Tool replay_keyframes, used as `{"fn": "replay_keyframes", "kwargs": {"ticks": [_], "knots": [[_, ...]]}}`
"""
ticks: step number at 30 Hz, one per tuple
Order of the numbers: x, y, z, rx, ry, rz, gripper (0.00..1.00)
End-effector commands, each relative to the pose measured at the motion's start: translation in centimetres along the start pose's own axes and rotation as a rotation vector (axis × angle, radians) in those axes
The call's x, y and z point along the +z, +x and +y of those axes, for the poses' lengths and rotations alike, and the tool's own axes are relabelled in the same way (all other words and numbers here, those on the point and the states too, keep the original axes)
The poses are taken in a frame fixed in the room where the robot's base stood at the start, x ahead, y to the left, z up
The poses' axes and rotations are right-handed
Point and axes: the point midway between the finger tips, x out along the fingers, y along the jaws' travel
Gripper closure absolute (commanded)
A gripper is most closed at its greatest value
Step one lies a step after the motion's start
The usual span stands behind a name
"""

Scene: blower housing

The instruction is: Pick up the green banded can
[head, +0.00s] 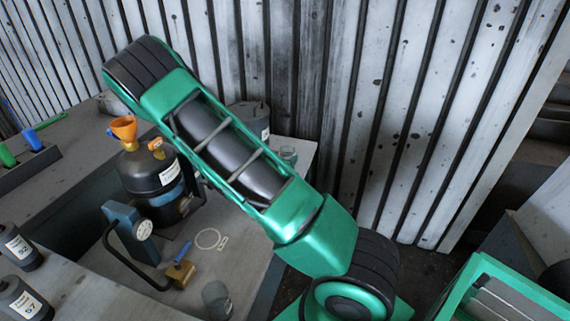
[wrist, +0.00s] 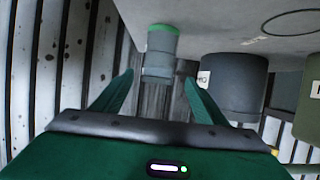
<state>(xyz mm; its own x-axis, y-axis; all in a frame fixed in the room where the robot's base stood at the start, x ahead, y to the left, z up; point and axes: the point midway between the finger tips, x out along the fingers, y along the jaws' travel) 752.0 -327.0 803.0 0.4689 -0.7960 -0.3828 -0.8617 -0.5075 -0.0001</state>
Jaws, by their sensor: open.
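The green banded can (wrist: 160,60) is grey with a green band at the end against the grey surface, which hangs at the top of the wrist view. My gripper (wrist: 159,77) is open and empty. Its two green fingers point toward the can, one on each side of its line. The can's lower end in that view shows between the fingertips; I cannot tell whether they touch it. In the head view, a small grey-green can (head: 288,156) stands at the back right of the bench, partly hidden by my green arm. My gripper is hidden there behind the arm.
A dark grey canister (wrist: 235,85) stands close to the right finger in the wrist view. A corrugated wall (head: 345,90) is behind.

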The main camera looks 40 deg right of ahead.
Motion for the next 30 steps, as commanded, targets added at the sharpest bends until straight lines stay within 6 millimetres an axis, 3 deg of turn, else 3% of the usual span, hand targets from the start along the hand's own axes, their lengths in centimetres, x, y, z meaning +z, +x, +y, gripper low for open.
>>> {"fn": "replay_keyframes", "kwargs": {"ticks": [3, 11, 21, 28, 30], "knots": [[0.0, 1.3, 0.1, 0.002, 0.000, 0.000, 0.34], [0.2, 2.6, 0.1, 0.002, -0.001, 0.000, 0.34], [0.7, 6.8, 0.4, 0.002, -0.001, -0.001, 0.34], [0.7, 7.0, 0.3, 0.002, 0.000, -0.001, 0.34], [0.7, 7.0, 0.3, 0.001, 0.000, -0.001, 0.51]]}}
